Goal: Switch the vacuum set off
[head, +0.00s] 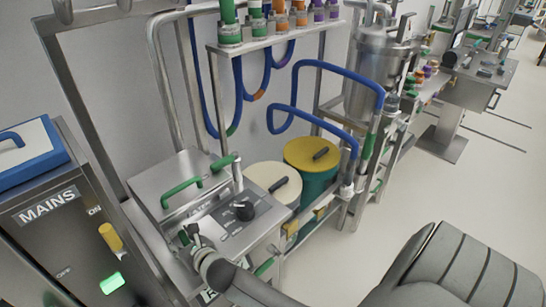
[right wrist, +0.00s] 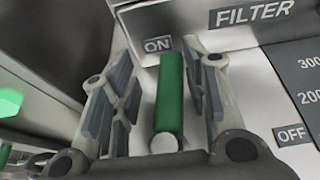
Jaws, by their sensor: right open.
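My right gripper (head: 191,234) is at the front of the steel unit (head: 150,190) with the green-handled lid. In the right wrist view my right gripper (right wrist: 160,65) is open, with one finger on each side of a green lever (right wrist: 170,95). The lever stands by the ON label (right wrist: 158,44); an OFF label (right wrist: 291,135) is lower right. Whether the fingers touch the lever, I cannot tell. The panel above reads FILTER (right wrist: 254,13). I see no label naming the vacuum set. In the head view the gripper largely hides the lever. My left gripper is not in view.
A MAINS cabinet (head: 75,245) with a yellow lever (head: 110,237) and lit green lamp (head: 112,283) stands left. Drums with yellow (head: 310,153) and cream (head: 272,184) lids stand behind. Open floor lies right.

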